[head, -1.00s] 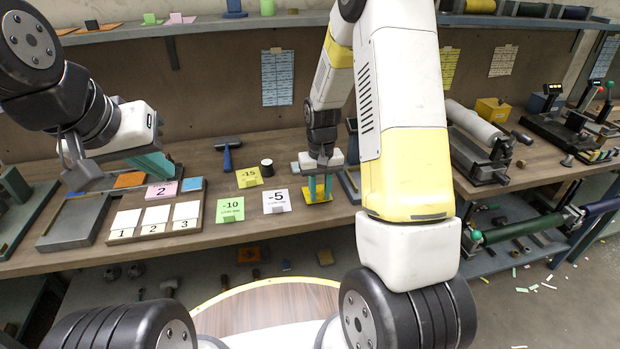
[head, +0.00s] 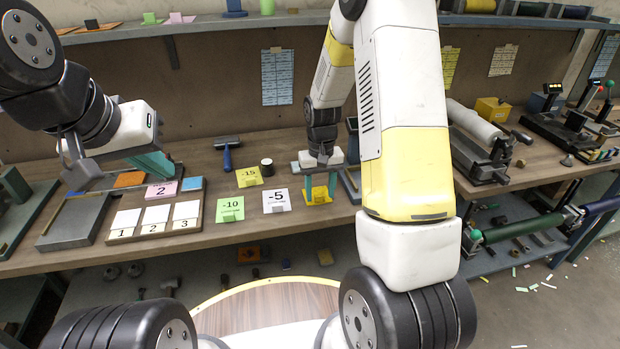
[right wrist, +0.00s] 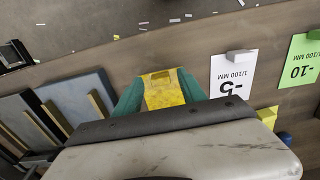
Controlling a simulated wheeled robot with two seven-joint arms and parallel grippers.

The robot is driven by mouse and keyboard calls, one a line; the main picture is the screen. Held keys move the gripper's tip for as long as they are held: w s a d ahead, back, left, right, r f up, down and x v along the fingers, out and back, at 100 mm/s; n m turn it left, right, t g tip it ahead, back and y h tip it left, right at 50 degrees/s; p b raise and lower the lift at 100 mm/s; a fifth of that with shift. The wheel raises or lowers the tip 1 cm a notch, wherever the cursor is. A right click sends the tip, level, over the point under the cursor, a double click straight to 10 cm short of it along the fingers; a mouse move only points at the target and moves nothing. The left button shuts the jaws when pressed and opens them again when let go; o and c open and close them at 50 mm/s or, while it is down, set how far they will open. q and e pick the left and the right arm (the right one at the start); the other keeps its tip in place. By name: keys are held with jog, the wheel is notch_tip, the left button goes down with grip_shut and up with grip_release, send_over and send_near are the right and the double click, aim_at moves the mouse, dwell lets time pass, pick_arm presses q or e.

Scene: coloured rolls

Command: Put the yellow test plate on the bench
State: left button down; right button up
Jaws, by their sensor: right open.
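The yellow test plate (head: 319,195) lies on the wooden bench (head: 345,211) near its front edge, right of the white "-5" card. My right gripper (head: 320,186) is above it, with its teal fingers spread on either side. In the right wrist view the plate (right wrist: 163,90) shows between the two open fingers (right wrist: 160,94); the plate's nearer part is hidden by the gripper body. My left gripper (head: 150,163) hangs over the left part of the bench, with one teal finger clearly seen; its opening is not clear.
Cards "-5" (head: 277,200), "-10" (head: 230,209) and "-15" (head: 249,177) stand left of the plate. A numbered board (head: 188,222) and a grey slab (head: 75,221) lie further left. A roller machine (head: 478,150) stands at right.

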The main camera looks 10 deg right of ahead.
aim_at(320, 196)
notch_tip(320, 196, up, 11)
jog(key=s+a+r+t+y, duration=0.1)
jog(key=s+r+t, duration=0.2)
jog(key=s+r, duration=0.5)
jog(key=s+a+r+t+y, duration=0.1)
jog(key=s+r+t, duration=0.2)
jog(key=s+r, duration=0.5)
jog(key=s, duration=0.5)
jog(key=shift+a+r, duration=0.15)
jog(key=shift+r, duration=0.05)
